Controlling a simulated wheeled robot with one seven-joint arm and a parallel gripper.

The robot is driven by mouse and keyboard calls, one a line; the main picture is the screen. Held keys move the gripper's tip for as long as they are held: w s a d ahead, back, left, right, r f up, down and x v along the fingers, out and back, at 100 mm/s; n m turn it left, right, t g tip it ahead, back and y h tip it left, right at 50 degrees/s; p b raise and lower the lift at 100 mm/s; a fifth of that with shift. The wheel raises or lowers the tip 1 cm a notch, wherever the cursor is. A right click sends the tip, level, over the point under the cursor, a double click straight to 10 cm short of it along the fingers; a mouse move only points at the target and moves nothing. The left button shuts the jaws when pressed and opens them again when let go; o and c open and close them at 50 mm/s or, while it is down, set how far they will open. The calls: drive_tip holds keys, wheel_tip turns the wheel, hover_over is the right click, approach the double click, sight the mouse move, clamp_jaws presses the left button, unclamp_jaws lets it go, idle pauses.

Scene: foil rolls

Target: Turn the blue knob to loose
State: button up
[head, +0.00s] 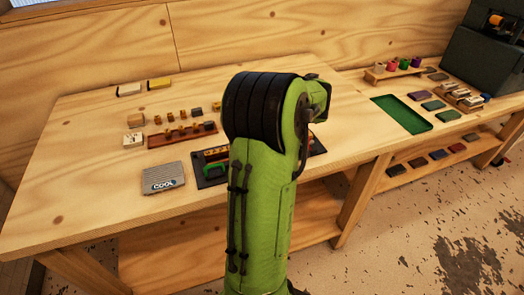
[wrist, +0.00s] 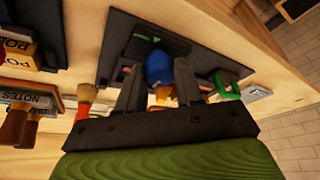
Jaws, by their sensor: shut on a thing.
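The blue knob (wrist: 158,66) shows in the wrist view as a rounded blue piece on a dark plate (wrist: 205,62). My gripper (wrist: 159,80) has one dark finger on each side of it and is shut on it. Part of the knob is hidden by the fingers, and its pointer or any "loose" mark cannot be made out. In the head view my green arm covers the gripper and the knob; only edges of the dark plate (head: 212,182) show beside the arm.
A green piece (wrist: 228,84) stands right of the fingers in the wrist view. A grey "COOL" box (head: 163,178) lies left of my arm. Small blocks on a brown rack (head: 182,136) stand behind it. A green tray (head: 402,115) lies right. The front left tabletop is clear.

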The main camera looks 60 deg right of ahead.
drive_tip(key=shift+d+n+y, duration=0.1)
drive_tip(key=shift+n+y, duration=0.2)
drive_tip(key=shift+n, duration=0.3)
drive_tip(key=o, duration=1)
drive_tip(key=p+v, duration=0.7)
drive_tip(key=v, duration=0.8)
drive_tip(key=shift+s+r+p, duration=0.1)
drive_tip(key=shift+r+p, duration=0.25)
drive_tip(key=shift+r, duration=0.05)
